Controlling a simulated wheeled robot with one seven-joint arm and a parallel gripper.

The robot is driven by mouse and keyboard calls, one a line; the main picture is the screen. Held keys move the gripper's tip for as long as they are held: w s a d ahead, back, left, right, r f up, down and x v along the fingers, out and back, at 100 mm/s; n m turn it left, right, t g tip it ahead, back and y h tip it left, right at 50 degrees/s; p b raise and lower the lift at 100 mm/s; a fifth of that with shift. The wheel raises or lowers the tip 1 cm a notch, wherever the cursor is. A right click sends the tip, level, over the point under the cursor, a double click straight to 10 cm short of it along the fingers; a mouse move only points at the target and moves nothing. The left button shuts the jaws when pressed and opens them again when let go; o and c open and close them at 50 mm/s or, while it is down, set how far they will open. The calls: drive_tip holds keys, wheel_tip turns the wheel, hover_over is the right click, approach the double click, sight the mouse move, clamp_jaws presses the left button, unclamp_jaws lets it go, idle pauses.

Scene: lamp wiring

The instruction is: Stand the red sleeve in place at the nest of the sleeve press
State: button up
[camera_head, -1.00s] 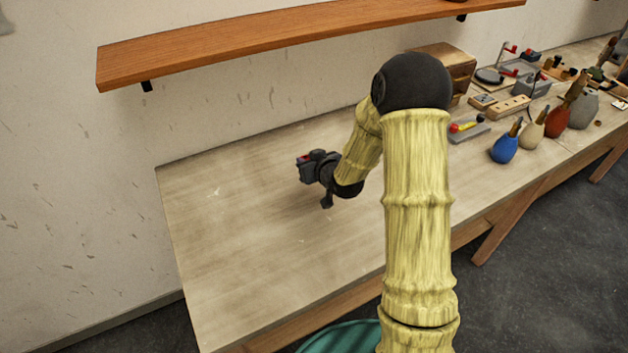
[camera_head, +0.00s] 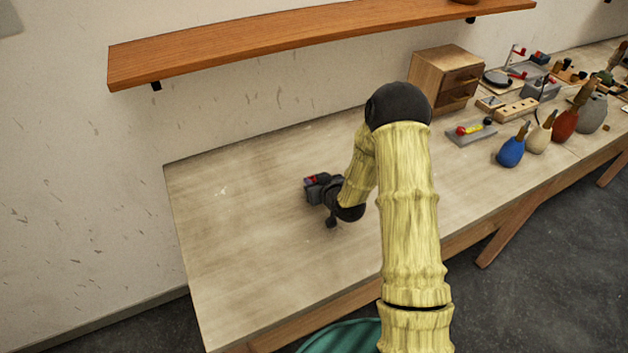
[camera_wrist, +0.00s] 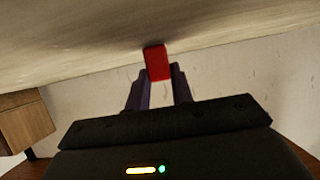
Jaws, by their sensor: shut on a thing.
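The red sleeve (camera_wrist: 158,62) is a small red block-like piece between the two fingertips of my gripper (camera_wrist: 160,78) in the wrist view. The fingers are shut on its near end, and its far end sticks out past the tips. In the head view my gripper (camera_head: 314,184) is over the left part of the bench, with a bit of red showing at its end. I cannot tell how high it is above the top. The sleeve press and its nest cannot be made out surely; small devices with red handles (camera_head: 517,52) stand far right.
The bench top (camera_head: 235,250) is bare around my gripper. A wooden drawer cabinet (camera_head: 440,72) stands to the right, near a grey plate with red and yellow balls (camera_head: 470,132). Several vases, including a blue one (camera_head: 510,152), line the front edge. A shelf (camera_head: 300,35) hangs above.

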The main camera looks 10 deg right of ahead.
drive_tip(key=shift+f, duration=0.15)
drive_tip(key=o, duration=1)
drive_tip(key=shift+s, duration=0.1)
drive_tip(key=shift+r, duration=0.2)
drive_tip(key=shift+s+d, duration=0.1)
drive_tip(key=shift+s, duration=0.2)
drive_tip(key=b+v, duration=0.2)
drive_tip(key=v, duration=0.9)
drive_tip(key=shift+s+r, duration=0.1)
